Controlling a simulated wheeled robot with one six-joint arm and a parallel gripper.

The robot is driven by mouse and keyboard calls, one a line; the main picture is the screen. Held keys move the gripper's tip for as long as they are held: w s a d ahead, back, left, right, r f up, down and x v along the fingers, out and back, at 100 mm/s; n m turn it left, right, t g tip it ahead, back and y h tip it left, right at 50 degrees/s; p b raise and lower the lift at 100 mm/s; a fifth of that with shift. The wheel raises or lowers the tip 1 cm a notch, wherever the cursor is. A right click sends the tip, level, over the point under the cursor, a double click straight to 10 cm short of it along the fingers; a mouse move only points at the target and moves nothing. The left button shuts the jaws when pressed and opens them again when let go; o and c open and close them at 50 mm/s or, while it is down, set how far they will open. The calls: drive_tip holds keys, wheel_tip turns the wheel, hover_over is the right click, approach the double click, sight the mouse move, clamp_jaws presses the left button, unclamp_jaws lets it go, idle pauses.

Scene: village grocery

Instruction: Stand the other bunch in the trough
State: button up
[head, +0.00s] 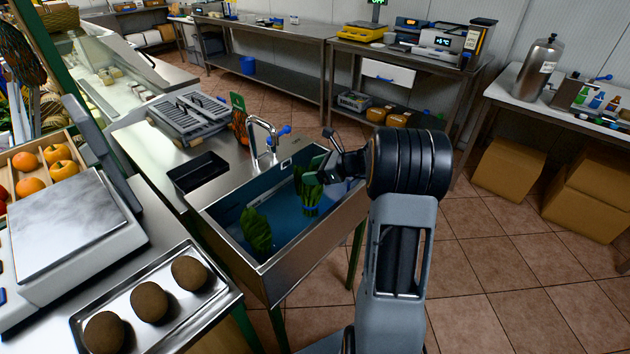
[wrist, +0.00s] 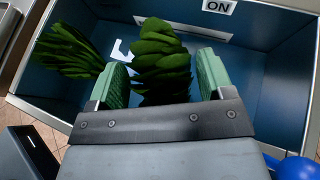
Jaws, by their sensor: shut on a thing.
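The trough (head: 272,287) is a steel basin with a blue inside. One dark green leafy bunch (head: 256,231) is inside it by the left wall; it also shows at the left of the wrist view (wrist: 66,52). My gripper (head: 320,172) is shut on the other green bunch (head: 307,188), which has a blue band low on it. This bunch is roughly upright, within the trough's opening toward the right side. I cannot tell whether its foot touches the floor. In the wrist view the held bunch (wrist: 162,55) is between the two green finger pads.
A tap (head: 264,135) with a blue handle stands at the trough's back edge. A black tray (head: 198,172) and a grey slotted appliance (head: 188,115) are on the counter behind. A metal tray (head: 160,343) with brown round things and a scale (head: 70,235) stand at the left front.

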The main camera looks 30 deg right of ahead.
sight(310, 196)
drive_tip(key=shift+w+d+f, duration=0.4)
drive_tip(key=shift+w+f, duration=0.05)
drive_tip(key=shift+f, duration=1.75)
drive_tip(key=shift+b, duration=0.3)
drive_tip(key=shift+f, duration=0.25)
drive_tip(key=o, duration=1.5)
drive_tip(key=shift+c, duration=0.2)
drive_tip(key=shift+r, duration=0.1)
